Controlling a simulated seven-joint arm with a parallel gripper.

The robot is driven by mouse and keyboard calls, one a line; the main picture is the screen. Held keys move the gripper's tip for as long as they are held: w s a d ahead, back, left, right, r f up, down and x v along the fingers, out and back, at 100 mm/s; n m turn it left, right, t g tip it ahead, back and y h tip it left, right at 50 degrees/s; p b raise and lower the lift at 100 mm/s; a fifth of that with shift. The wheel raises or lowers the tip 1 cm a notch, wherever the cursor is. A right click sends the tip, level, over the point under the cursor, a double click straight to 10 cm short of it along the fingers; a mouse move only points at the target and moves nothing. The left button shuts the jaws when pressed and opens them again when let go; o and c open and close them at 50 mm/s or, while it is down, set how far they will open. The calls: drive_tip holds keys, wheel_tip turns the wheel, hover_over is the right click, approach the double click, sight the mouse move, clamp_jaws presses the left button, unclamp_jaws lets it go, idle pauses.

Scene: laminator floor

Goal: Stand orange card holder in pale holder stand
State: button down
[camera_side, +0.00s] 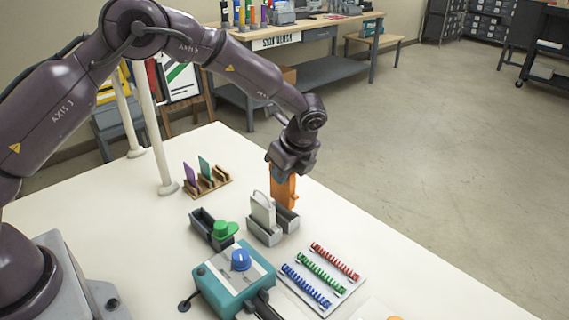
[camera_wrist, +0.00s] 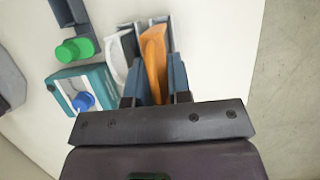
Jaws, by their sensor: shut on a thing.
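The orange card holder (camera_side: 283,193) is upright between the fingers of my gripper (camera_side: 287,174). In the wrist view, the orange card holder (camera_wrist: 154,55) lies between the two blue-grey fingers of my gripper (camera_wrist: 156,88). The pale grey holder stand (camera_side: 265,237) is on the white table, with a white card holder (camera_side: 263,212) upright in its left slot. The orange card holder is over or in the right slot; its lower end is hidden by the stand, so I cannot tell whether it rests on the bottom. The stand also shows in the wrist view (camera_wrist: 169,37).
A dark tray (camera_side: 203,222) with a green knobbed piece (camera_side: 224,229) stands left of the stand. A teal box with a blue knob (camera_side: 232,283) and a board of coloured coils (camera_side: 320,277) are in front. A wooden rack (camera_side: 214,185) holds purple and teal cards behind.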

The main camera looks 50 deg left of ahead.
sight(284, 190)
drive_tip(key=shift+f, duration=2.55)
drive_tip(key=c, duration=1)
unclamp_jaws()
drive_tip(key=shift+r, duration=4)
